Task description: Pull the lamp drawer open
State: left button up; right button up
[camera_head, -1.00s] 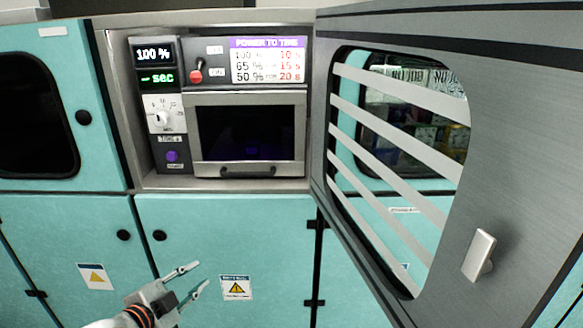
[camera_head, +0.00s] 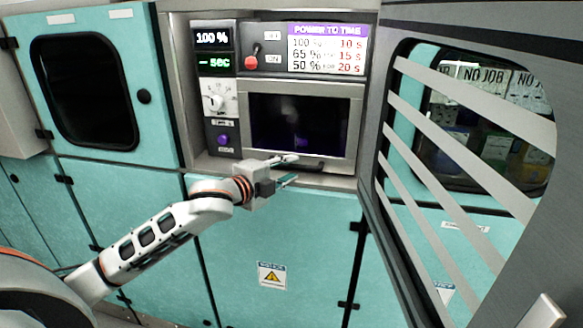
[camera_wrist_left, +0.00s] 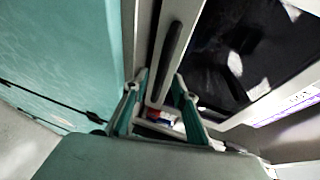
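The lamp drawer (camera_head: 354,120) has a grey front with a dark window, set in the recess right of the control panel. It appears closed. Its dark bar handle (camera_head: 314,163) runs along the bottom edge, partly hidden behind my left gripper (camera_head: 294,168). In the left wrist view, the handle (camera_wrist_left: 173,45) runs between the two fingertips of my open left gripper (camera_wrist_left: 161,76), with a gap on each side. The dark window (camera_wrist_left: 225,50) lies to the right there. I cannot tell whether a finger touches the handle. My right gripper is not in view.
A grey slatted door (camera_head: 395,140) stands open close to the right of the drawer. Teal cabinet doors (camera_head: 285,225) lie below.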

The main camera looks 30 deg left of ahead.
pick_arm(q)
jog(key=shift+w+d, duration=0.1)
jog(key=shift+w, duration=0.4)
grip_shut()
jog(key=shift+s+f, duration=0.1)
jog(key=shift+f, duration=0.05)
